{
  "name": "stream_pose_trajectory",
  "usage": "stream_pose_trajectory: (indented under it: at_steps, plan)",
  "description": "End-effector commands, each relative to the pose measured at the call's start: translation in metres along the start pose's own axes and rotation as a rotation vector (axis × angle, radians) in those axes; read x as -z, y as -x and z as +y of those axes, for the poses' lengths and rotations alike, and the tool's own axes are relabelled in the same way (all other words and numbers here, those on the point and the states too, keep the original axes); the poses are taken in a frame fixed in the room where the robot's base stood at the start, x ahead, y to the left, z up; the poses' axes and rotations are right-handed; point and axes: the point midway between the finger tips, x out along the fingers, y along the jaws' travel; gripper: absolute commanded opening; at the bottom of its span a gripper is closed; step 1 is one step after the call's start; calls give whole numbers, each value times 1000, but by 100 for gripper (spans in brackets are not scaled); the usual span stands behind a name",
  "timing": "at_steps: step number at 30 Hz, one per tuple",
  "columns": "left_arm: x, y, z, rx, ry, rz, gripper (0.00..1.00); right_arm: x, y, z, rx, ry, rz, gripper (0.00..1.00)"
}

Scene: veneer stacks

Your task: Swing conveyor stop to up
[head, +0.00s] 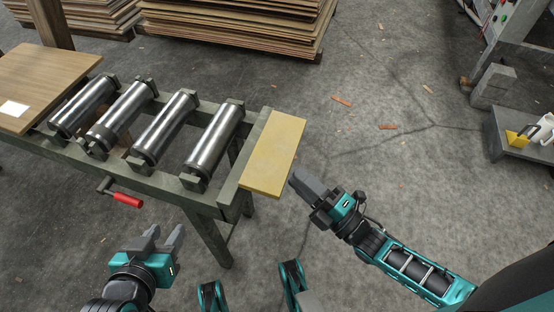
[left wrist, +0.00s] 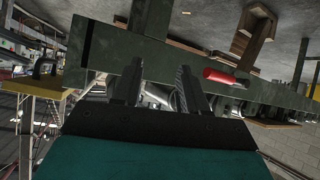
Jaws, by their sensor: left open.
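The roller conveyor's green side rail (head: 170,182) carries a lever with a red grip (head: 128,200). The grip sticks out sideways from a dark arm (head: 105,186), close to horizontal. The red grip also shows in the left wrist view (left wrist: 222,76), right of my fingers. A yellow plate (head: 273,152) lies flat at the conveyor's right end. I cannot tell which part is the stop. My left gripper (head: 164,236) is open and empty, below and right of the red grip, apart from it. My right gripper (head: 304,183) is beside the yellow plate's lower right corner; its jaw opening is unclear.
Several steel rollers (head: 215,138) lie across the conveyor, with a wooden board (head: 42,82) at its left end. Veneer stacks (head: 245,25) stand behind. A grey platform (head: 510,145) is at the right. The floor (head: 370,125) between is clear except for small scraps.

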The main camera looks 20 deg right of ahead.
Motion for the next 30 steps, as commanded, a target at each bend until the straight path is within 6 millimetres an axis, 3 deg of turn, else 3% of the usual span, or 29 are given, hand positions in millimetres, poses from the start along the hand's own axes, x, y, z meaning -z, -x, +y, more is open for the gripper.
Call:
stream_pose_trajectory:
  at_steps: [6,12,24,30]
  plan:
    - [-4,-3,2,-5,1,1,43,0,-45,-1,-2,-1,0,23]
    - [0,-4,4,-10,1,10,43,0,-69,-1,0,-2,0,23]
    - [2,-4,4,-11,1,10,43,0,-76,-1,1,-2,-1,23]
    - [1,-5,4,-11,1,9,43,0,-76,-1,1,-2,-1,4]
